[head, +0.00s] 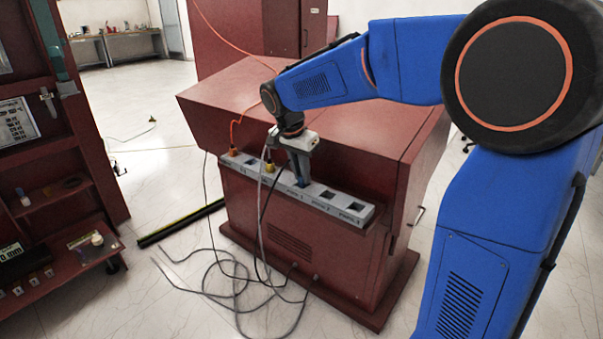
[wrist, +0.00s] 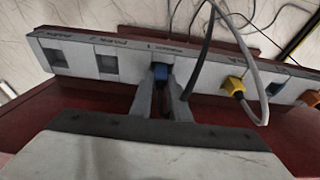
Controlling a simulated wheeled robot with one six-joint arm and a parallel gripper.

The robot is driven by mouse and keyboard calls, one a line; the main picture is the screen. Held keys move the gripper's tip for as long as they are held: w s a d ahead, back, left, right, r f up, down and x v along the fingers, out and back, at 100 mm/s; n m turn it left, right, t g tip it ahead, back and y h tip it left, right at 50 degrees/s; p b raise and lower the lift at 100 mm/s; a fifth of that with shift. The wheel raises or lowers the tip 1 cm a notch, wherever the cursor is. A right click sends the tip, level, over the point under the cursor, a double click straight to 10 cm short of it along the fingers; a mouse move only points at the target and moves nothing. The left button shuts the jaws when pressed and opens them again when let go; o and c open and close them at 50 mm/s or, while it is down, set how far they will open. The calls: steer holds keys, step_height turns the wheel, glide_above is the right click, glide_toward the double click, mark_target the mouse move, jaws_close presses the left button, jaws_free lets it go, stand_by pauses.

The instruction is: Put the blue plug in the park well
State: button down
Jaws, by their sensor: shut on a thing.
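My gripper (head: 299,174) points down at the grey socket strip (head: 343,208) on the red cabinet's ledge. Its fingers (wrist: 160,88) stand on both sides of the blue plug (wrist: 160,72) and are shut on it. The blue plug also shows as a small patch in the head view (head: 301,181). It is at the strip, over the well position by the label that seems to read PARK 1. The fingers hide its lower part, so I cannot tell how deep it sits. Two dark wells beside it are empty, a nearer one (wrist: 107,60) and an end one (wrist: 53,58).
A yellow plug (head: 270,167) and an orange plug (head: 233,151) sit in the strip to the left. Grey and black cables hang close to my gripper and coil on the floor (head: 240,285). The red cabinet's sloping top (head: 235,100) rises behind the strip.

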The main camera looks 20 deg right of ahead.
steer(key=c, duration=1.7)
jaws_free()
steer(key=v, duration=1.2)
steer(key=shift+s+d+r, duration=0.1)
steer(key=s+d+f+n+t+y, duration=0.1)
steer(key=s+d+f+n, duration=0.2)
steer(key=s, duration=0.7)
steer(key=s+d+f+n+t, duration=0.1)
steer(key=s+d+f+n, duration=0.2)
steer(key=s+f, duration=0.4)
steer(key=s+d+f+n+t+y, duration=0.1)
steer(key=s+d+f+n, duration=0.2)
steer(key=s, duration=1.1)
steer(key=shift+s+d+f+n+y, duration=0.1)
steer(key=shift+d+f+n+y, duration=0.05)
steer(key=shift+f+n, duration=0.4)
steer(key=shift+s+d+f+n+y, duration=0.15)
steer(key=shift+f+n, duration=0.2)
steer(key=shift+f, duration=0.35)
